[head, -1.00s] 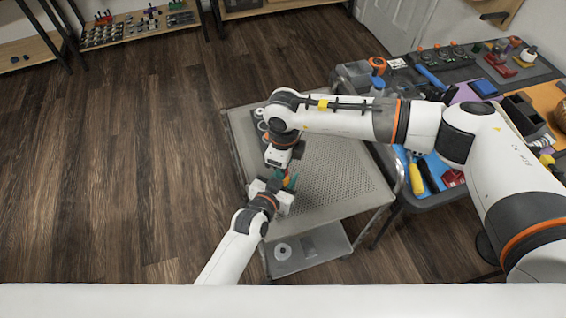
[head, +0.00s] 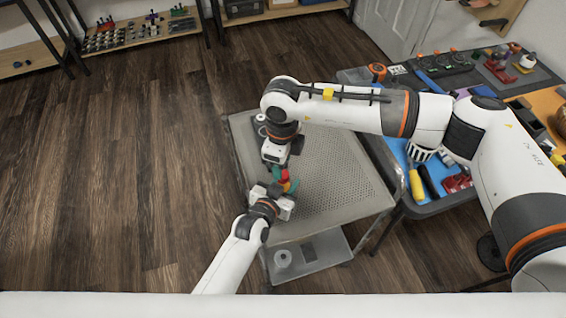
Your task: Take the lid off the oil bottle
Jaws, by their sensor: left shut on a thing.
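The oil bottle appears as a small cluster of teal (head: 278,184), red (head: 285,174) and orange-yellow parts between my two grippers, above the cart's perforated top. My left gripper (head: 275,190) comes from below and is shut on the oil bottle. My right gripper (head: 280,166) points down from above, with its tips close to the red part, which looks like the lid. Whether its fingers touch the lid or are closed cannot be made out. Much of the bottle is hidden by the grippers.
The metal cart (head: 335,175) has free room on the right of its top. A white round item (head: 261,119) sits at its far left corner. The crowded workbench (head: 440,205) stands at the right, under my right arm.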

